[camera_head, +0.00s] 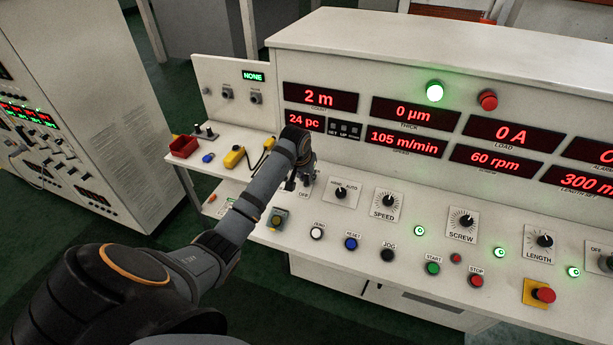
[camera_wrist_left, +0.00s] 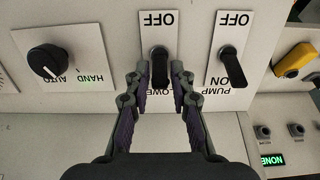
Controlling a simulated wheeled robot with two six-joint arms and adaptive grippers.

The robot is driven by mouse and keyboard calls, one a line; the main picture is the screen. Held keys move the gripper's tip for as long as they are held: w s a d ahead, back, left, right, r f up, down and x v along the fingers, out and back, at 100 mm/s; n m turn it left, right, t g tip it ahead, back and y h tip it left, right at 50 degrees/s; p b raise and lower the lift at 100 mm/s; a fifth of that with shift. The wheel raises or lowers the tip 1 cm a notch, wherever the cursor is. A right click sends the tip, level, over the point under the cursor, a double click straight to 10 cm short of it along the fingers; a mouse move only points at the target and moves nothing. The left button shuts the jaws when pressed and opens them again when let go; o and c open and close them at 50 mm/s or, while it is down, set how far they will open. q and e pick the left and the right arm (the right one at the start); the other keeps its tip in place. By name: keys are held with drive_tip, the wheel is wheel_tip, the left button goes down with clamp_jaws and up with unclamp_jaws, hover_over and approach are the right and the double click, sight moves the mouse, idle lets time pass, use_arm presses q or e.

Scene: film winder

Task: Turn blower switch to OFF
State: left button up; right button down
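The blower switch (camera_wrist_left: 160,66) is a black lever knob on a white plate (camera_wrist_left: 178,30), with OFF printed at one end and a partly covered BLOWER label at the other. In the left wrist view its handle stands in line with OFF; I cannot tell which end is the pointer. My left gripper (camera_wrist_left: 160,72) straddles the handle, one finger on each side, with narrow gaps showing, so it looks open. In the head view my left gripper (camera_head: 302,172) is over the panel and hides most of the switch. My right gripper is out of view.
The pump switch (camera_wrist_left: 232,66) stands on one side of the blower switch and the HAND/AUTO knob (camera_wrist_left: 47,61) on the other. A yellow part (camera_wrist_left: 294,61) lies beyond the pump switch. The console's display wall (camera_head: 380,115) rises behind the panel.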

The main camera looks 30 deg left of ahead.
sight(306, 182)
use_arm(q)
clamp_jaws()
drive_tip(key=shift+s+t, duration=0.15)
drive_tip(key=shift+t, duration=0.25)
drive_tip(key=shift+s+d+f+t+y, duration=0.15)
drive_tip(key=shift+s+t+y, duration=0.2)
drive_tip(key=shift+t, duration=0.55)
drive_tip(key=t+b, duration=0.2)
drive_tip(key=shift+s+d+f+t+y, duration=0.1)
drive_tip(key=shift+s+f+t+y, duration=0.2)
drive_tip(key=shift+s, duration=0.1)
drive_tip(key=t+b, duration=0.2)
drive_tip(key=b, duration=0.1)
drive_tip(key=shift+s+d+f+t+y, duration=0.1)
drive_tip(key=shift+s+f+t+y, duration=0.15)
drive_tip(key=shift+s+f+t, duration=0.15)
drive_tip(key=shift+s+r+t+b, duration=0.1)
drive_tip(key=shift+s+t+b, duration=0.05)
drive_tip(key=shift+t+b, duration=1.05)
